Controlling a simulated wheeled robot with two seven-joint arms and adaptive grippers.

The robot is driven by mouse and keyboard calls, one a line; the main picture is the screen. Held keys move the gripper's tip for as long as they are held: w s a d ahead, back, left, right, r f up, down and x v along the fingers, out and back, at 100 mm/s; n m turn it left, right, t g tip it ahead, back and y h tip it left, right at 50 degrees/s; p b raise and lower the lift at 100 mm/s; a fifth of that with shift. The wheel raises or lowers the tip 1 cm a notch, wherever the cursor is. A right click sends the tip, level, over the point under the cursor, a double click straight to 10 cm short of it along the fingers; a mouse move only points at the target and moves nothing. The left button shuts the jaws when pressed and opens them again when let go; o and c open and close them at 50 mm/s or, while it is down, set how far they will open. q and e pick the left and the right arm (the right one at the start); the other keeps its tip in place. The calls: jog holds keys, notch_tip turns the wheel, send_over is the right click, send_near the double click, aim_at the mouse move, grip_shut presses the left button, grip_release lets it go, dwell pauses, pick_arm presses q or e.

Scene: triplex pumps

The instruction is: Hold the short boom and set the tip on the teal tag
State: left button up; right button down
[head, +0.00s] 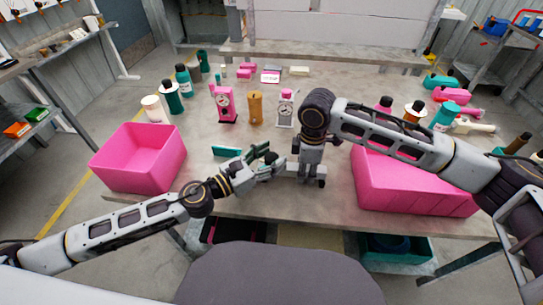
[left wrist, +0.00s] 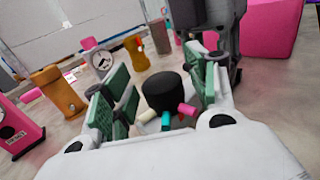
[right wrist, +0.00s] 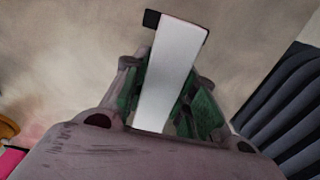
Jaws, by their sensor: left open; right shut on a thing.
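My right gripper (head: 308,180) points down at the table and is shut on a white bar (right wrist: 168,80) with a black end, which looks like the short boom. The bar also shows as a short pale piece in the head view (head: 291,169). My left gripper (head: 269,157) is open just left of the right one. In the left wrist view, a black round knob (left wrist: 164,91) shows between its spread green fingers (left wrist: 163,80). Cream, teal and pink stubs stick out by the knob; the teal one (left wrist: 166,121) may be the teal tag. Contact with the knob cannot be told.
A pink bin (head: 120,165) stands at the left and a larger pink bin (head: 410,190) at the right, under my right arm. Pink (head: 226,105) and white (head: 285,108) dial scales and an orange-brown cylinder (head: 255,108) stand behind the grippers. Bottles line both sides.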

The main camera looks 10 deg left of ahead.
pick_arm(q)
jog(key=shift+w+d, duration=0.15)
dwell(0.3)
jog(key=c, duration=1)
jog(key=shift+c, duration=0.3)
jog(key=shift+r+n+t+y, duration=0.1)
jog(key=shift+n+t+y, duration=0.3)
jog(key=shift+y, duration=0.1)
jog(key=shift+n+t+y, duration=0.3)
jog(key=shift+y, duration=0.1)
jog(key=shift+n+t+y, duration=0.75)
jog(key=shift+n+y, duration=0.35)
jog(key=shift+y, duration=0.35)
jog(key=shift+n+t+y, duration=0.75)
jog(key=shift+n+y, duration=0.35)
jog(key=shift+y, duration=0.35)
jog(key=shift+n+t+y, duration=0.2)
jog(key=shift+n+y, duration=0.9)
jog(key=shift+y, duration=0.65)
jog(key=shift+n+t+y, duration=0.2)
jog(key=shift+n+y, duration=0.9)
jog(key=shift+y, duration=0.65)
jog(key=shift+n+y, duration=0.3)
jog(key=shift+y, duration=0.2)
